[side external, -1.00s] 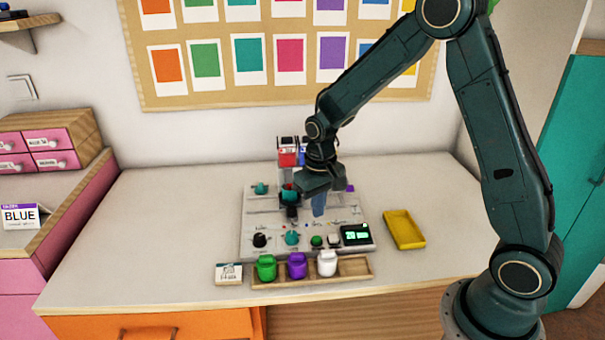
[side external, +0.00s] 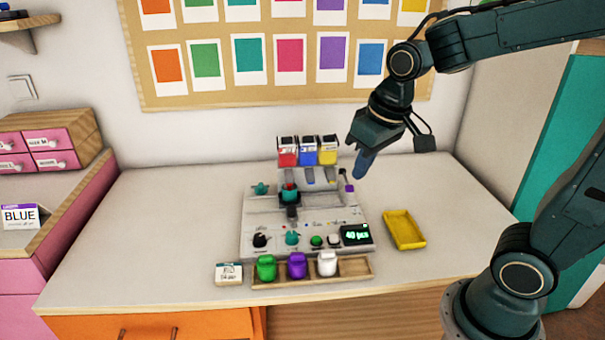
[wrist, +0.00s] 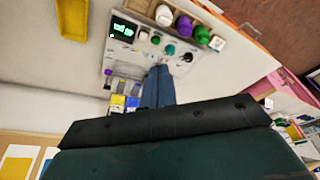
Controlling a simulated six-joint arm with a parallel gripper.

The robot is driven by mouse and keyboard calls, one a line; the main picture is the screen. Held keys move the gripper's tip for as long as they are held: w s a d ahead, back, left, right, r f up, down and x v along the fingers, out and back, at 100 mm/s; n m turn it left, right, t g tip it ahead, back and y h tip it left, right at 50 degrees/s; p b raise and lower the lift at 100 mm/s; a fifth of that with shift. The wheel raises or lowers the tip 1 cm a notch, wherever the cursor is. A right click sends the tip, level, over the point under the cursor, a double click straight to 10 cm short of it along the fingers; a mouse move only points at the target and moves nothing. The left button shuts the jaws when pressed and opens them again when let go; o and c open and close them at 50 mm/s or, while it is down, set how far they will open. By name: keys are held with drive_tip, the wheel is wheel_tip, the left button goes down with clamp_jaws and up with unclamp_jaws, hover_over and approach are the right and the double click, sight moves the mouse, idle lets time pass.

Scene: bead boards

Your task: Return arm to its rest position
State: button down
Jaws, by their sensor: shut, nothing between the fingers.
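My gripper (side external: 362,165) is raised above the back right of the table, to the right of the bead board (side external: 318,222) and clear of it. Its blue-grey fingers are together with nothing between them. In the wrist view the fingers (wrist: 158,88) point toward the board.
A yellow tray (side external: 404,230) lies right of the board. Green, purple and white jars (side external: 297,265) stand in a wooden rack in front. A label card (side external: 229,273) is beside them. Pink drawers (side external: 50,145) are at left. The table's left side is clear.

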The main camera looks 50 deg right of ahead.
drive_tip(key=s+a+r+n+t, duration=0.1)
drive_tip(key=s+r+t, duration=0.1)
drive_tip(key=s, duration=0.9)
drive_tip(key=shift+a+r, duration=0.15)
drive_tip(key=shift+r, duration=0.65)
idle(1.9)
